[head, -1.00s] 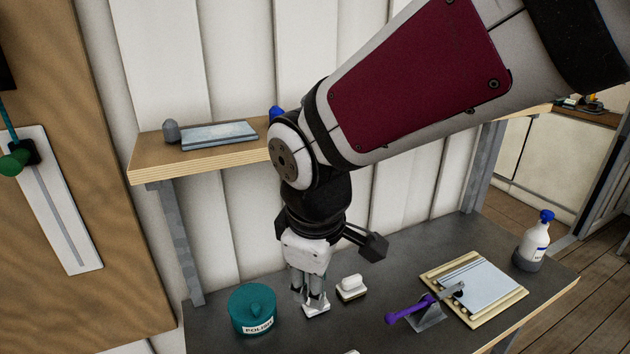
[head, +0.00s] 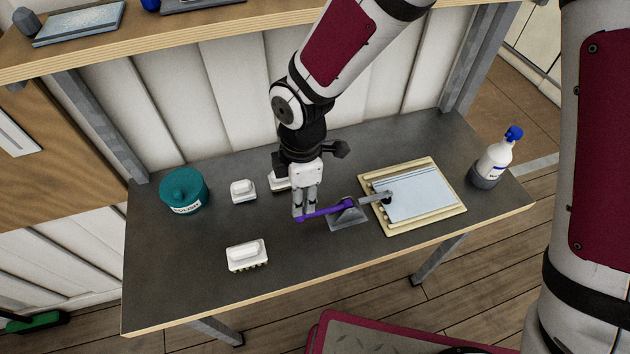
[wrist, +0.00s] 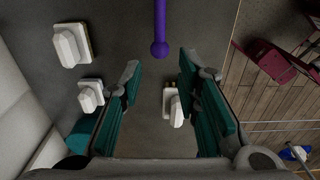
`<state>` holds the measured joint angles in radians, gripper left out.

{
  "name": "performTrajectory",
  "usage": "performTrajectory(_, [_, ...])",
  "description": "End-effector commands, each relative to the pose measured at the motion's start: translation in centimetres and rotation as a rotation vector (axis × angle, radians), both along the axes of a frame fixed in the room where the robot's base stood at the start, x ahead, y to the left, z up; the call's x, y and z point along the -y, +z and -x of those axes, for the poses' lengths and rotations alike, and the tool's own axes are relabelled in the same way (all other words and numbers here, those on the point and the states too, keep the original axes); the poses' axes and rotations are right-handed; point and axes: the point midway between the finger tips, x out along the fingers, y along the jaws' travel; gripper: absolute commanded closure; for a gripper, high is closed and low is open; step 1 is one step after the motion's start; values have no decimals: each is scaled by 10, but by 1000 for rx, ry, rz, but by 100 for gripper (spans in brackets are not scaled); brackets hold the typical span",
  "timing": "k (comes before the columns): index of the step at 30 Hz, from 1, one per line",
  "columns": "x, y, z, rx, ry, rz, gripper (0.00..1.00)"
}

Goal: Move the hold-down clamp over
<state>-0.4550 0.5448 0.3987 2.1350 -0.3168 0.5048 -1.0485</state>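The hold-down clamp has a purple handle (head: 325,211) and a grey metal base (head: 346,218) on the dark bench. Its grey arm reaches right, and its tip rests over a pale plate (head: 415,190) on a cream board (head: 443,218). My gripper (head: 304,212) is low over the bench at the left end of the handle. In the wrist view my gripper (wrist: 160,70) is open, fingers well apart. The handle (wrist: 160,20) points down the picture, its round end centred between the fingertips and just ahead of them. I see no contact there.
Several white blocks stand on the bench, one in front (head: 247,255), one farther back (head: 243,191), and one partly behind my gripper (head: 279,181). A teal polish tin (head: 184,192) is at left. A spray bottle (head: 493,160) stands at right. A shelf (head: 215,45) overhangs the back.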

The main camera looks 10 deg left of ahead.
Motion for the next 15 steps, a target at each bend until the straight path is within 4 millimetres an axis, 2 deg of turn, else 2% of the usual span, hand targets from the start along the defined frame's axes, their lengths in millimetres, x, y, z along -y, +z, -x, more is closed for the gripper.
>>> performTrajectory(15, [-2, -73, 0, -1, -1, 3, 70])
